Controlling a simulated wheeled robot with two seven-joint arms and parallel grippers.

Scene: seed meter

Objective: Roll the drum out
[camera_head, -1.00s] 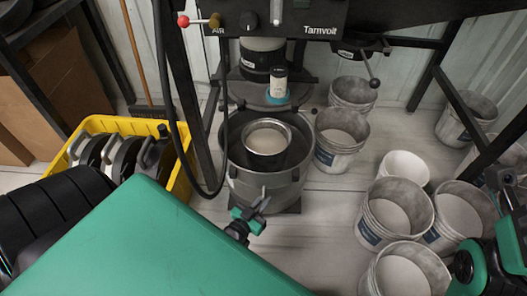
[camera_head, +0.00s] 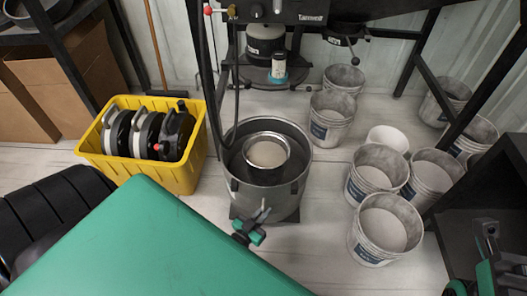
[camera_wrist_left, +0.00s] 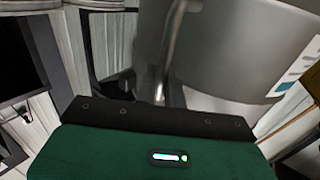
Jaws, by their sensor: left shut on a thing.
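The grey metal drum (camera_head: 297,196) stands open-topped on the floor, in front of the machine. A metal bowl with pale contents (camera_head: 267,153) sits inside it. My left gripper (camera_head: 262,212) is at the drum's near side, shut on what looks like the drum's handle. In the left wrist view a thin metal bar (camera_wrist_left: 172,55) runs down beside the curved drum wall (camera_wrist_left: 235,45) to the gripper edge; the fingertips are hidden there. My right gripper (camera_head: 487,240) shows partly at the lower right, away from the drum; its jaws are unclear.
The machine (camera_head: 265,45) stands behind the drum. A yellow tub (camera_head: 190,175) holding round dark parts is close on the left. Several pale buckets (camera_head: 370,253) stand to the right, with a strip of bare floor (camera_head: 325,205) between. A dark cabinet (camera_head: 470,205) stands at far right.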

